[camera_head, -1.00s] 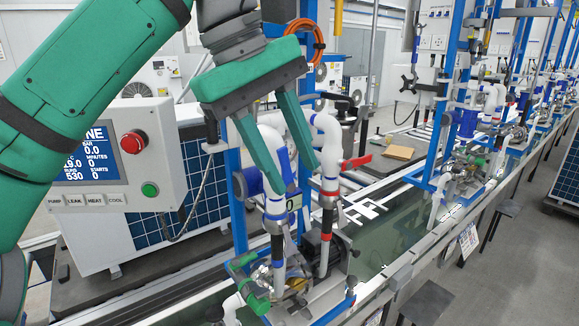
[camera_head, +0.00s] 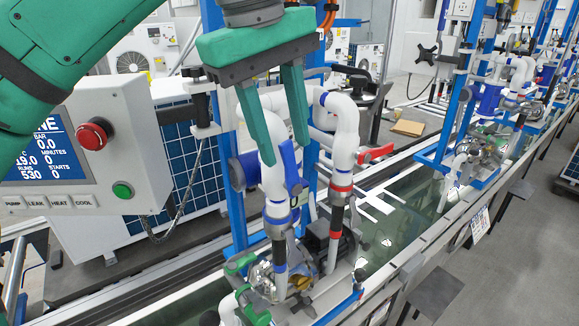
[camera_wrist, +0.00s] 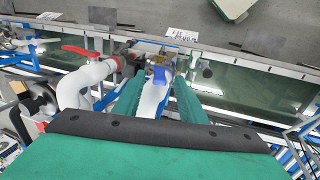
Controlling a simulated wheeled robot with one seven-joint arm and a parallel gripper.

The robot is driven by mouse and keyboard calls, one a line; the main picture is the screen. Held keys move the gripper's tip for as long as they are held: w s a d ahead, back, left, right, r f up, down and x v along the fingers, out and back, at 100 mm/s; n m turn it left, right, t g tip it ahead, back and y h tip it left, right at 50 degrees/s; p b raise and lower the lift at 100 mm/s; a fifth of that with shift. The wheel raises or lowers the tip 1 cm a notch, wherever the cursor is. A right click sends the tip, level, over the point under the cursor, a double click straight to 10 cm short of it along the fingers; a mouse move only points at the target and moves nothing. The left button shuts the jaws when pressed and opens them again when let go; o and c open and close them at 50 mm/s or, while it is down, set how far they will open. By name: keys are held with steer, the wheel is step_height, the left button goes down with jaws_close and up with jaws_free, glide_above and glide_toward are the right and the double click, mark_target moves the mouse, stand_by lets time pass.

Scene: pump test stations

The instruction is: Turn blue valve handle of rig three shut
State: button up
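The blue valve handle (camera_head: 290,168) is on a white vertical pipe of the near pump rig and lies roughly along the pipe. It also shows in the wrist view (camera_wrist: 159,75), between and beyond my fingertips. My gripper (camera_head: 285,152) is open and empty, its fingers pointing down at the top of the pipe. In the head view the left fingertip overlaps the pipe left of the handle and the right fingertip is right of the handle's upper end. I see no clear contact. I cannot read the rig's number.
A red valve handle (camera_head: 376,153) sits on the neighbouring white pipe, close right. A control box with a red button (camera_head: 95,134) stands left. A blue upright (camera_head: 228,170) rises behind the pipes. More rigs (camera_head: 485,150) line the bench to the right.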

glide_above(291, 197)
steer(key=x, duration=0.4)
steer(key=a+x, duration=0.1)
steer(key=x, duration=0.1)
steer(key=shift+s+f, duration=0.25)
steer(key=shift+s, duration=0.15)
jaws_close()
